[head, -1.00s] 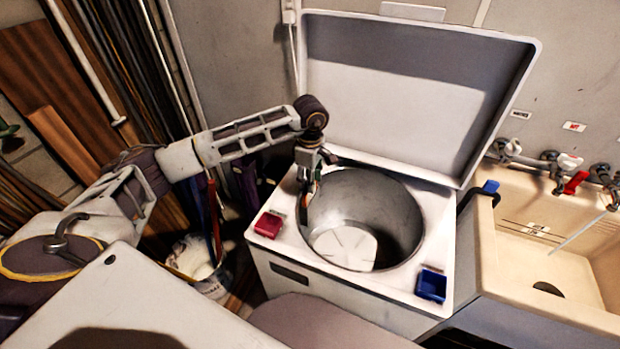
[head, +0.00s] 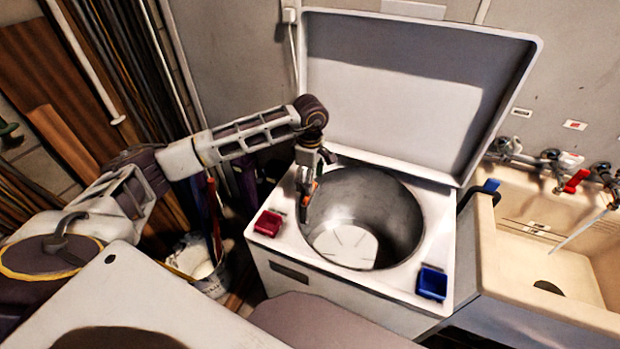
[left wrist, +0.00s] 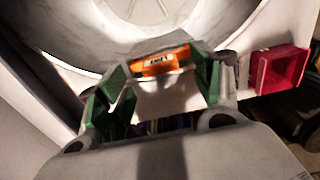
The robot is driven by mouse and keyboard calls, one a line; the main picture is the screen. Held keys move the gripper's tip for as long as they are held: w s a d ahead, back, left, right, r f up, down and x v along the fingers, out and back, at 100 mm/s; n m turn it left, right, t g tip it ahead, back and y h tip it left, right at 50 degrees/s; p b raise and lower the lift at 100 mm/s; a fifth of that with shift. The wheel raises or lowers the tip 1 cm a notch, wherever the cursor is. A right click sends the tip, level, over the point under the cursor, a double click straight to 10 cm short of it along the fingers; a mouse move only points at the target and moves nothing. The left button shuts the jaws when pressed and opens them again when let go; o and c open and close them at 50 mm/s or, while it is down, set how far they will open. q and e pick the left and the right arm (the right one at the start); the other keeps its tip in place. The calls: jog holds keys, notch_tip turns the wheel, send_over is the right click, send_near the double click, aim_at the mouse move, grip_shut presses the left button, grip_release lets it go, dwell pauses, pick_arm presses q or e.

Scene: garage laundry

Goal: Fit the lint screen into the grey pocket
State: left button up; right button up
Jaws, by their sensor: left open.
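The lint screen shows as an orange tab with a dark-lettered label (left wrist: 160,65) in the left wrist view, and as a small orange patch (head: 313,187) at the washer tub's left rim in the head view. My left gripper (left wrist: 162,80) is open, its green-padded fingers on either side of the tab. In the head view the left gripper (head: 308,185) points down over that rim. A grey edge borders the tab, but I cannot tell whether it is the grey pocket or how deep the screen sits. My right gripper is not in view.
A red box (head: 268,223) sits on the washer top near the left gripper, and a blue box (head: 432,284) at the front right corner. The metal tub (head: 395,215) is open below a raised lid (head: 400,110). A beige sink (head: 520,260) stands at right.

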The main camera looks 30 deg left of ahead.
pick_arm(q)
notch_tip(320, 180, up, 12)
dwell(0.9)
jog(key=shift+s, duration=0.1)
dwell(1.1)
